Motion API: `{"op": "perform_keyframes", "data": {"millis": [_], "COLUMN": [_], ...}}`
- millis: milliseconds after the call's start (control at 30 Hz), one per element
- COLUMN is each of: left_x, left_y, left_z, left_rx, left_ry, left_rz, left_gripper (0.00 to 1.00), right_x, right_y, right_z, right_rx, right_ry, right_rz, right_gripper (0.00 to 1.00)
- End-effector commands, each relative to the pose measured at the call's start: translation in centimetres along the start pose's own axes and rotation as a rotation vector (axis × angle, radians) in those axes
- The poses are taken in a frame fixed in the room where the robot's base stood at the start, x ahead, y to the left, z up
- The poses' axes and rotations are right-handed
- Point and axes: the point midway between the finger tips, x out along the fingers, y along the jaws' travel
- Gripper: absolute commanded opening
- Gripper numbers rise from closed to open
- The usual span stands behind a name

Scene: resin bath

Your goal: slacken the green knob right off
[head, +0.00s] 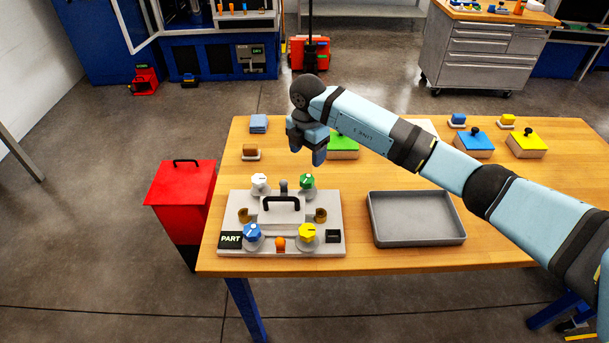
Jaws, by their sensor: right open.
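The green knob (307,181) sits at the back right corner of a light grey fixture (237,206) on the wooden table. A white knob (260,183), a blue knob (252,231) and a yellow knob (307,232) are at the other corners. A black handle (281,199) stands in the fixture's middle. My right gripper (307,155) points down above and just behind the green knob, apart from it. It is open, with nothing seen between its fingers. My left gripper is not in view.
A grey tray (417,240) lies right of the fixture. A green-topped block (343,146) is partly behind my right arm. Blue-topped (474,144) and yellow-topped (526,144) blocks stand at the back right. A red bin (181,190) stands left of the table (375,264).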

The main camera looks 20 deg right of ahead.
Motion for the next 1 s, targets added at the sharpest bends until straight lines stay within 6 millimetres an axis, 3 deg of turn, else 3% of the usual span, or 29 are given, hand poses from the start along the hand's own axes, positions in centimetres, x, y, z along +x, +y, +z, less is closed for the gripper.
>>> {"op": "perform_keyframes", "data": {"millis": [200, 400, 600, 867, 1000], "left_x": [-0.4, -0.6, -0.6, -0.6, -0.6], "left_y": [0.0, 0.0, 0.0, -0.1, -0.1], "left_z": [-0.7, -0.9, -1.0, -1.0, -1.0], "left_rx": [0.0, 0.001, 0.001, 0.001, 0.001], "left_ry": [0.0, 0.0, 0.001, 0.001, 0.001], "left_rz": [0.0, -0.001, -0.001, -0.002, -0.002], "left_gripper": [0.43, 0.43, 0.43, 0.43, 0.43], "right_x": [4.7, 7.9, 9.3, 9.5, 9.4], "right_y": [0.0, 0.0, 0.0, 0.0, 0.0], "right_z": [-0.2, -0.1, -0.2, -0.1, -0.1], "right_rx": [-0.001, -0.001, -0.004, -0.004, -0.003], "right_ry": [0.004, 0.003, 0.003, 0.003, 0.003], "right_rz": [-0.003, -0.001, 0.0, 0.001, 0.001], "right_gripper": [0.67, 0.67, 0.67, 0.67, 0.39]}}
